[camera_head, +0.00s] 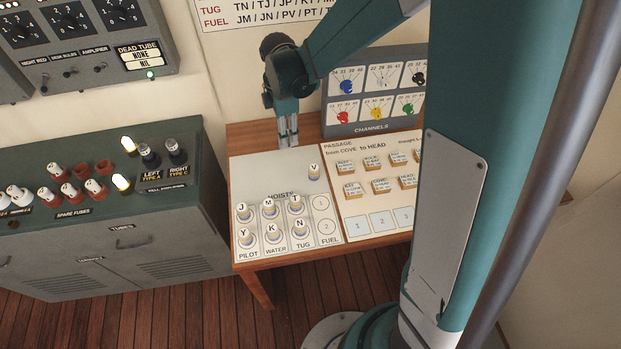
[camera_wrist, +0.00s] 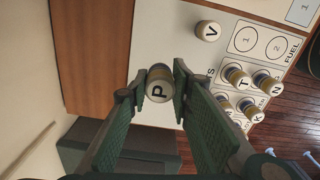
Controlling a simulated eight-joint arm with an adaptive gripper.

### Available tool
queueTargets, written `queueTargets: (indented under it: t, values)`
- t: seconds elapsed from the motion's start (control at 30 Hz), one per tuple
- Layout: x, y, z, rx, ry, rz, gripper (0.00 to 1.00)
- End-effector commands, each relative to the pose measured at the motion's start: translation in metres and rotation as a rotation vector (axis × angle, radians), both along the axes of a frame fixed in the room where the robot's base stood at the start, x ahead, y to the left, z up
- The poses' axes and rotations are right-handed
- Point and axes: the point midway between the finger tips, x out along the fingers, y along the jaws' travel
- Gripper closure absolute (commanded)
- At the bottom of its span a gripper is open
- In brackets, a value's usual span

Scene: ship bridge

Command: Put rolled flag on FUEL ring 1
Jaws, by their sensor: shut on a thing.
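My gripper (camera_head: 288,140) is at the back edge of the white hoist board (camera_head: 250,178). In the wrist view my gripper (camera_wrist: 159,92) is shut on a rolled flag with a P on its round white top (camera_wrist: 160,85). The P flag is not clearly visible in the head view. FUEL ring 1 (camera_head: 321,203) is bare, at the board's right side; it also shows in the wrist view (camera_wrist: 246,39). FUEL ring 2 (camera_head: 326,226), in front of it, is bare too. A rolled flag marked V (camera_head: 314,171) stands alone behind ring 1.
Flags J (camera_head: 242,212), M (camera_head: 269,208) and T (camera_head: 295,204) stand in the rear row, with Y, K and N in front. The passage board (camera_head: 385,205) with blocks lies right of the hoists. The CHANNELS box (camera_head: 372,127) stands behind it.

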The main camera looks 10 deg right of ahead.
Motion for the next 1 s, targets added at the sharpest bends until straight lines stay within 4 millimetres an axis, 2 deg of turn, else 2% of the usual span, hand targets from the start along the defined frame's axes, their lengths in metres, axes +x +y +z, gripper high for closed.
queueTargets:
  t: [0.27, 0.8, 1.0]
  values:
    - [-0.034, -0.017, 0.004, 0.0, 0.0, -0.001, 0.87]
    - [-0.134, -0.062, 0.006, 0.0, 0.0, -0.005, 0.87]
    - [-0.164, -0.073, 0.003, 0.0, 0.0, -0.005, 0.87]
